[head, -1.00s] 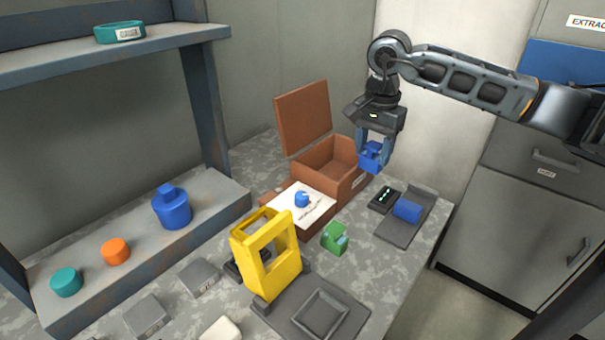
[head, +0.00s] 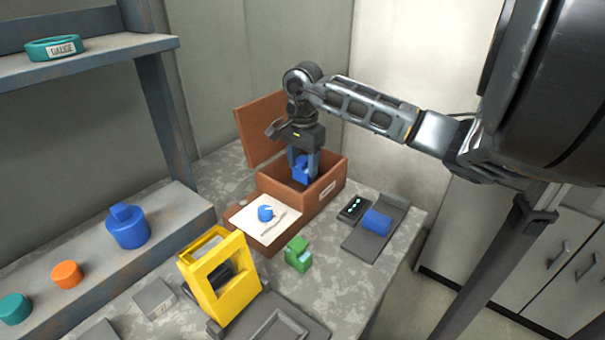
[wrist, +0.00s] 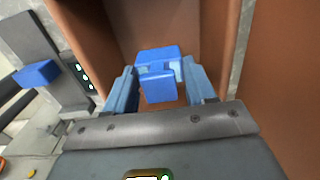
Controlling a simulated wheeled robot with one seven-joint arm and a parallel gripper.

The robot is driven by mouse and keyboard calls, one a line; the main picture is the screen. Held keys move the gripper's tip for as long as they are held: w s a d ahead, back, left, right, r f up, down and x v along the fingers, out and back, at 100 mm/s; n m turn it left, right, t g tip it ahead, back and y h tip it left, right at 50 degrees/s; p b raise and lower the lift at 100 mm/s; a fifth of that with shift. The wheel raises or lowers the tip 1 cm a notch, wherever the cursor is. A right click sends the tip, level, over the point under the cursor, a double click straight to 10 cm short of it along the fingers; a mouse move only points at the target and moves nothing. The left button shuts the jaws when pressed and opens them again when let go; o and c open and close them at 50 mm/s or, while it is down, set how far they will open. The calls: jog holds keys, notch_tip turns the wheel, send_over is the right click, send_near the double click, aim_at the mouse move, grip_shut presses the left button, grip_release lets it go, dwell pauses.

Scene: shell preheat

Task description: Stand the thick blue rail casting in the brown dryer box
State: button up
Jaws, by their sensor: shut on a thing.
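The blue rail casting (head: 301,171) is between the fingers of my gripper (head: 303,163), which is shut on it. In the wrist view the casting (wrist: 158,70) shows between both fingertips (wrist: 160,88). The brown dryer box (head: 327,183) is open, with its lid (head: 259,131) raised at the back left. My gripper and the casting are inside the box opening, below the rim level at the back. I cannot tell whether the casting touches the box floor.
A white sheet with a blue knob-like piece (head: 265,213) lies in front of the box. A yellow frame (head: 222,277), a green block (head: 298,254) and a blue piece on a grey plate (head: 377,222) stand nearby. A blue stepped cylinder (head: 127,228) is on the left shelf.

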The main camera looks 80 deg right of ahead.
aim_at(303, 168)
jog(key=shift+f, duration=1.8)
jog(key=shift+f, duration=0.2)
jog(key=o, duration=1.2)
jog(key=shift+r, duration=0.1)
jog(key=shift+r+p, duration=0.2)
jog(key=shift+p, duration=0.1)
jog(key=shift+d+r, duration=0.1)
jog(key=shift+r, duration=0.3)
notch_tip(303, 168, up, 11)
jog(key=shift+b, duration=1)
